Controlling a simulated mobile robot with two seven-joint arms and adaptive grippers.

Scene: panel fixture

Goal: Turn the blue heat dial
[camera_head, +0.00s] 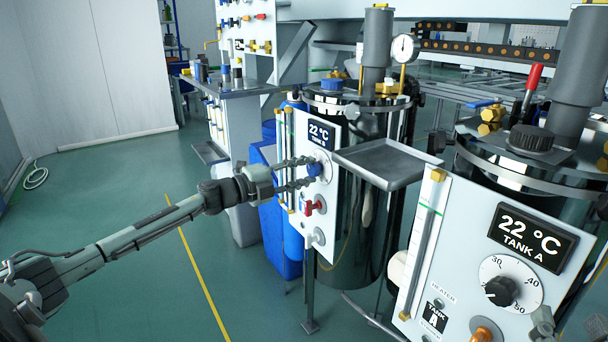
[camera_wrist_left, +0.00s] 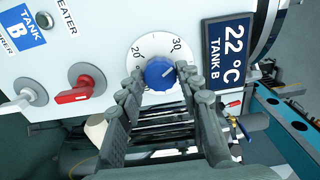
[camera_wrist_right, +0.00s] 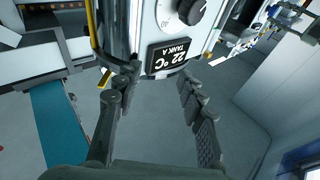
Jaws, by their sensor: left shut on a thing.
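The blue heat dial (camera_wrist_left: 158,74) sits on a white round scale marked 20 and 30 on the Tank B panel (camera_wrist_left: 105,38). My left gripper (camera_wrist_left: 162,80) is shut on the blue heat dial, one finger on each side of it. In the head view my left gripper (camera_head: 311,171) reaches the dial from the left, below the Tank B display (camera_head: 321,134), which reads 22 °C. My right gripper (camera_wrist_right: 159,72) is open and empty, near the Tank A display (camera_wrist_right: 172,56).
Below the dial on the Tank B panel is a red switch handle (camera_head: 312,206). A grey tray (camera_head: 386,161) juts out beside that panel. The Tank A panel (camera_head: 455,262) with a black dial (camera_head: 502,291) stands at the right.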

